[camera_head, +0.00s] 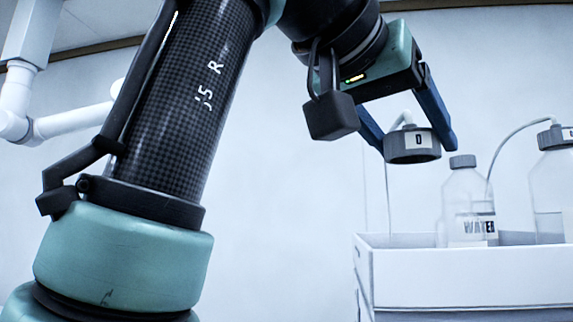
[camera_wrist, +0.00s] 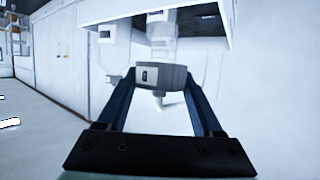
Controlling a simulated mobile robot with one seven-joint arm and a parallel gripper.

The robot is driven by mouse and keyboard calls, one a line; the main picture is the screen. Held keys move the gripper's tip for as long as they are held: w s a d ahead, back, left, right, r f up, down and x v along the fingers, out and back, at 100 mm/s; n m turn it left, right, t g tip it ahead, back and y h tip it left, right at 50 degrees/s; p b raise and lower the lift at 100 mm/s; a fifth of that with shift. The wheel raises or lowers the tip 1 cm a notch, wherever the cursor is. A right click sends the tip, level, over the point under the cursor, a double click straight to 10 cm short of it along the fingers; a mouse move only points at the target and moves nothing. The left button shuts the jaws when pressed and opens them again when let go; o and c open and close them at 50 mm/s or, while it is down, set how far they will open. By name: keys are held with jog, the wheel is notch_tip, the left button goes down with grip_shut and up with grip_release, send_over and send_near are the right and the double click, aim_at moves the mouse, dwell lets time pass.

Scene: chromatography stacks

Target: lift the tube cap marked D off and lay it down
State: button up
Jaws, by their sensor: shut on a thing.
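The tube cap marked D (camera_head: 412,147) is a dark grey round cap with a white label, with a pale tube fitting on top. My gripper (camera_head: 412,140) is shut on it, a blue finger on each side. The cap hangs in the air above and left of the bottles, touching none of them. Thin pale lines hang down below it at the left. In the wrist view the cap (camera_wrist: 161,77) sits between the two fingertips (camera_wrist: 160,78), its label facing the camera.
A white tray (camera_head: 460,280) stands at the lower right. It holds a clear bottle labelled WATER (camera_head: 468,205) with a grey cap, and another bottle (camera_head: 552,190) at the right edge with a capped tube. The space left of the tray looks free.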

aim_at(407, 112)
jog(key=shift+r, duration=0.1)
jog(key=shift+r, duration=1.95)
